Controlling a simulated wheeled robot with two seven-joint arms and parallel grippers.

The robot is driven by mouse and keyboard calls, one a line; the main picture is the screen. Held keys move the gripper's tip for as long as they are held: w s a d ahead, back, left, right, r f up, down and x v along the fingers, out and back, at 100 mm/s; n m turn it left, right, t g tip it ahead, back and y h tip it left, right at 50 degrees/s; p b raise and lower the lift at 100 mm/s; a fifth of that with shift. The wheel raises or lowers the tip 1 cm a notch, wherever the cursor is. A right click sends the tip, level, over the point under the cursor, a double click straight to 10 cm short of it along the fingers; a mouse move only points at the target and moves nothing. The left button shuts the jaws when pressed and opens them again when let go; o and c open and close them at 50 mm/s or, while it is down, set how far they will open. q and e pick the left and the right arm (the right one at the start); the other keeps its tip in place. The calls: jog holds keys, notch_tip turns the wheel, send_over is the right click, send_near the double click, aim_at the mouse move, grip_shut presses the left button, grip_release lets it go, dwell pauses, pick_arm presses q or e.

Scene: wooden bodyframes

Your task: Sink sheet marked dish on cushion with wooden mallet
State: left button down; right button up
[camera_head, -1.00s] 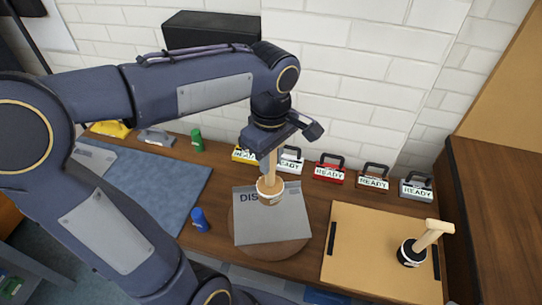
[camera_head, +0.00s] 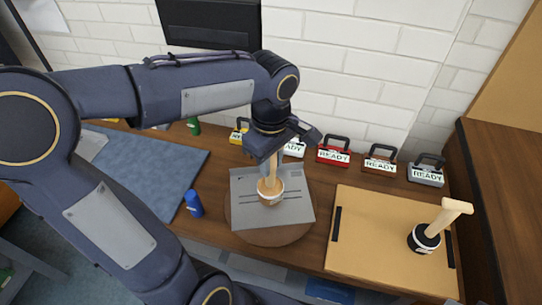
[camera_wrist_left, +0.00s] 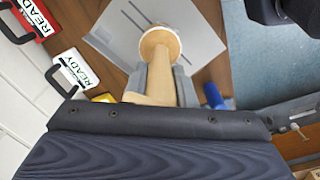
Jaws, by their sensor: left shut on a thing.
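A grey sheet (camera_head: 297,207) lies on the round brown cushion (camera_head: 270,237) in the head view. Thin dark lines show on it; I cannot read a dish marking now. My left gripper (camera_head: 268,166) is shut on the handle of a wooden mallet, above the sheet. The mallet head (camera_head: 270,193) points down over the sheet's middle; I cannot tell whether it touches. In the left wrist view, the mallet (camera_wrist_left: 160,46) stands between the fingers (camera_wrist_left: 160,84), over the sheet (camera_wrist_left: 112,35). My right gripper is not in view.
A second mallet (camera_head: 425,238) stands on the tan board (camera_head: 375,245) at right. A blue can (camera_head: 194,204) stands left of the cushion, by a blue mat (camera_head: 150,178). Several READY boxes, including a red one (camera_head: 334,152), line the wall. A dark wooden cabinet (camera_head: 510,210) bounds the right.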

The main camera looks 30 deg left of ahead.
pick_arm(q)
notch_tip(320, 180, up, 9)
jog(key=p, duration=0.7)
jog(key=shift+r, duration=0.1)
jog(key=shift+s, duration=0.1)
jog(key=s+d+r+p, duration=0.1)
jog(key=s+d, duration=0.3)
jog(key=s, duration=0.3)
jog(key=shift+s+d+r, duration=0.25)
jog(key=shift+d+r, duration=0.1)
jog(key=shift+w, duration=0.15)
